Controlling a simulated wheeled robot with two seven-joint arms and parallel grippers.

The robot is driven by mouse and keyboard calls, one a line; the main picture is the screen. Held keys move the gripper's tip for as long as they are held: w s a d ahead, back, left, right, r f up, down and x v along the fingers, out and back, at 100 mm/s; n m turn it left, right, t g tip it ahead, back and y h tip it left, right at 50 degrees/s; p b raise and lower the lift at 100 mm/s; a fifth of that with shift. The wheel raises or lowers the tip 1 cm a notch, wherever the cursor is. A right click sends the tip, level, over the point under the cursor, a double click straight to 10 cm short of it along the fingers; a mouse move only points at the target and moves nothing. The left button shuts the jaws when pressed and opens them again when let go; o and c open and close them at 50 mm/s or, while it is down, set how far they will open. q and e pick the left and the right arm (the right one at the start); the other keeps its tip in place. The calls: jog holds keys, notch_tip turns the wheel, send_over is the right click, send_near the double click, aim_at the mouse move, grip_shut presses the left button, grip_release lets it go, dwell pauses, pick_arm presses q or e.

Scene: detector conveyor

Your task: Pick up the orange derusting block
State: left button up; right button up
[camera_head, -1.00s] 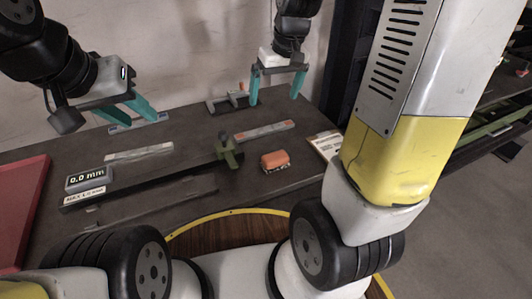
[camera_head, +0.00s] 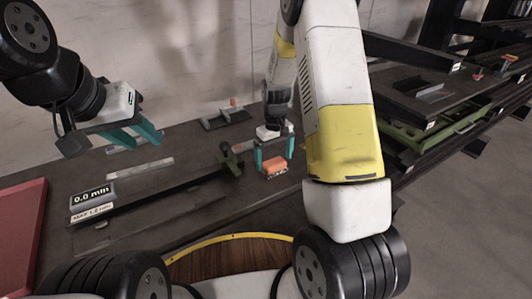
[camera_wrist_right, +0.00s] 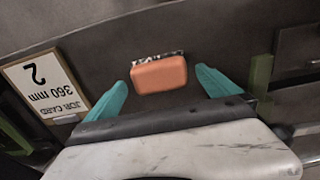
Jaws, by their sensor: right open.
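The orange derusting block (camera_head: 275,166) lies on the dark table, right of the green clamp on the black rail. In the right wrist view the block (camera_wrist_right: 159,75) sits between and just beyond the fingertips. My right gripper (camera_head: 273,165) is open over the block, with a teal finger on each side; it also shows open in the right wrist view (camera_wrist_right: 162,85). A gap shows on both sides of the block. My left gripper (camera_head: 140,140) is open and empty at the back left, above the table.
A gauge reading 0.0 mm (camera_head: 92,197) stands at the left of the black rail (camera_head: 150,194). The green clamp (camera_head: 230,159) is close to the block. A job card (camera_wrist_right: 45,84) lies at the left in the right wrist view. A red tray (camera_head: 22,240) is at the far left.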

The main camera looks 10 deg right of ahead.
notch_tip(320, 180, down, 2)
jog(key=shift+f, duration=0.15)
jog(key=c, duration=1.5)
jog(key=shift+o, duration=0.2)
jog(key=shift+r, duration=0.2)
jog(key=shift+r, duration=0.2)
notch_tip(320, 180, up, 3)
jog(key=shift+r, duration=0.1)
jog(key=s+r, duration=0.1)
jog(key=s, duration=1.5)
jog(key=shift+d, duration=0.1)
